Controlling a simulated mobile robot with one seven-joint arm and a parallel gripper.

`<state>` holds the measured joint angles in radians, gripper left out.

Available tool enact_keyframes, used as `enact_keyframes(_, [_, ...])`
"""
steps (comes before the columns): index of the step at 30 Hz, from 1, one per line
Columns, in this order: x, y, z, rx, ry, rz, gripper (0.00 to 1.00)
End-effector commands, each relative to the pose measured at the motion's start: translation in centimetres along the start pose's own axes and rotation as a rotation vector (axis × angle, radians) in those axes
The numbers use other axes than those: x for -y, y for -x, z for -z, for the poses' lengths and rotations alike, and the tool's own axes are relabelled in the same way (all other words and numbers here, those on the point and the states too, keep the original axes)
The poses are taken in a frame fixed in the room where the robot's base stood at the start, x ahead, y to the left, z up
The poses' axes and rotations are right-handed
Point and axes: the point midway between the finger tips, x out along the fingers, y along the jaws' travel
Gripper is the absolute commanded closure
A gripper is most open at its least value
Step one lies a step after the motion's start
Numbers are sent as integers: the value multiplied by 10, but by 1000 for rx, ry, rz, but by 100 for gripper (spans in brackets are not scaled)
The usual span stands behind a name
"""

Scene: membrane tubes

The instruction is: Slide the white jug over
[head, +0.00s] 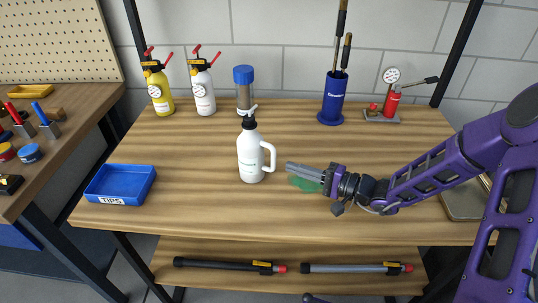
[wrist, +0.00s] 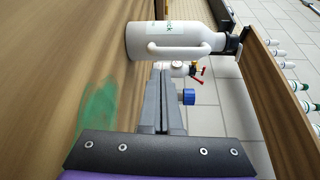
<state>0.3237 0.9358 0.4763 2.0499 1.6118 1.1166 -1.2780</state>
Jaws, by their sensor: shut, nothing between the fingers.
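The white jug (head: 250,158) stands upright near the middle of the wooden table, with a black cap and its handle towards the right. In the wrist view the jug (wrist: 195,40) lies across the top of the picture, just ahead of the fingers. My gripper (head: 289,167) is shut and empty, low over the table just right of the jug's handle. A small gap seems to separate them. In the wrist view my gripper (wrist: 161,76) shows its two fingers together. A green patch (head: 303,185) on the table is partly hidden beneath my gripper; it also shows in the wrist view (wrist: 98,112).
A blue TIPS tray (head: 106,196) sits at the left front. Yellow (head: 160,93) and white (head: 202,92) sprayers, a blue-capped container (head: 244,97), a blue cylinder stand (head: 332,100) and a red gauge pump (head: 392,104) line the back. The table between tray and jug is clear.

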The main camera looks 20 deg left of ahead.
Motion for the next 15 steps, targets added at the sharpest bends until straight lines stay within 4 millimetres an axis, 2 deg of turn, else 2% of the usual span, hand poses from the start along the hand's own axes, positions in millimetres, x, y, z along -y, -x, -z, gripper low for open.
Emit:
enact_keyframes(8, [-1,4,13,-102,105,67,100])
enact_keyframes(11, [0,-6,13,-100,109,68,100])
enact_keyframes(15, [2,-30,16,-99,108,67,100])
